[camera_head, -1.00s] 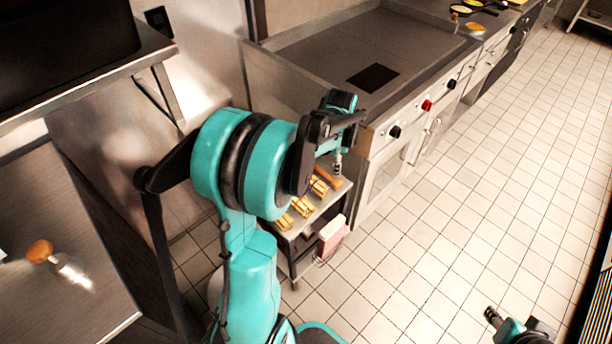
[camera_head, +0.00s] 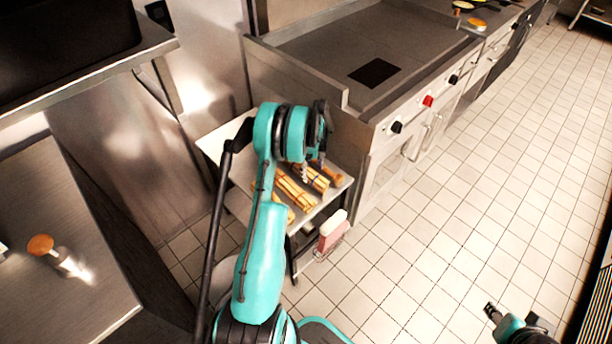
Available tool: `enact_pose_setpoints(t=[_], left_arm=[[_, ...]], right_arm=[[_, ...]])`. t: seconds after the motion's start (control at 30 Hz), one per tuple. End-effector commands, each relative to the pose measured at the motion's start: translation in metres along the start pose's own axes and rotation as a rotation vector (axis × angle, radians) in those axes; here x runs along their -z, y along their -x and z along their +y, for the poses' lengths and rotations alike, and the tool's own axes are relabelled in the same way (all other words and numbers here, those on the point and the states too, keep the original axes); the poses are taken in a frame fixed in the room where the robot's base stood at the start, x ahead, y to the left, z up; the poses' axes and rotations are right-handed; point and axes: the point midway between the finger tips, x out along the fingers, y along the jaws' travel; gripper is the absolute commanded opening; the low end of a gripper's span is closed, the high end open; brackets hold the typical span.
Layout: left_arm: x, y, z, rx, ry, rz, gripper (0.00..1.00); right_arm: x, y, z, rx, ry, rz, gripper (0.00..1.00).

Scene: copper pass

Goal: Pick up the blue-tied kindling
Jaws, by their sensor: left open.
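Several bundles of kindling lie on a small steel cart top (camera_head: 331,196). One bundle (camera_head: 297,191) lies just below my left gripper, and another bundle (camera_head: 313,177) lies to its right. A further bundle (camera_head: 333,174) is at the right end, partly hidden by the gripper. A bundle at the left is mostly behind my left arm. The tie colours are too small to tell, so I cannot pick out the blue one. My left gripper (camera_head: 307,174) points down over the bundles, open and empty. My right gripper (camera_head: 490,311) is at the bottom right, far from the cart, its jaws unclear.
A steel griddle (camera_head: 330,45) with knobs stands behind the cart. A steel counter (camera_head: 60,300) with a wooden-handled tool (camera_head: 42,246) is at the left. The tiled floor (camera_head: 450,220) at right is clear.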

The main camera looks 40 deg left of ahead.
Motion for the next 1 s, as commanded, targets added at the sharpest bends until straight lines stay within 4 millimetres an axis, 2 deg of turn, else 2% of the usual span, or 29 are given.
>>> enact_pose_setpoints(t=[0.03,0.13,0.4,0.6,0.87,1.0], left_arm=[[0.001,-0.014,0.000,0.000,0.000,0.000,0.64],[0.001,-0.027,0.000,0.000,0.000,0.000,0.64],[0.001,-0.030,0.000,0.001,0.001,0.000,0.64],[0.001,-0.030,0.000,0.000,0.001,0.000,0.14],[0.001,-0.029,0.000,0.001,0.001,0.000,0.14],[0.001,-0.021,0.000,0.001,0.001,0.000,0.14]], right_arm=[[-0.006,-0.009,0.000,0.000,0.000,0.000,0.40],[-0.009,-0.013,0.000,0.000,0.000,0.000,0.40],[-0.009,-0.012,0.000,0.000,0.000,0.000,0.40],[-0.009,-0.012,0.000,0.000,0.000,0.000,0.40],[-0.009,-0.012,0.000,0.000,0.000,0.000,0.40],[-0.006,-0.009,0.000,0.000,0.000,0.000,0.40]])
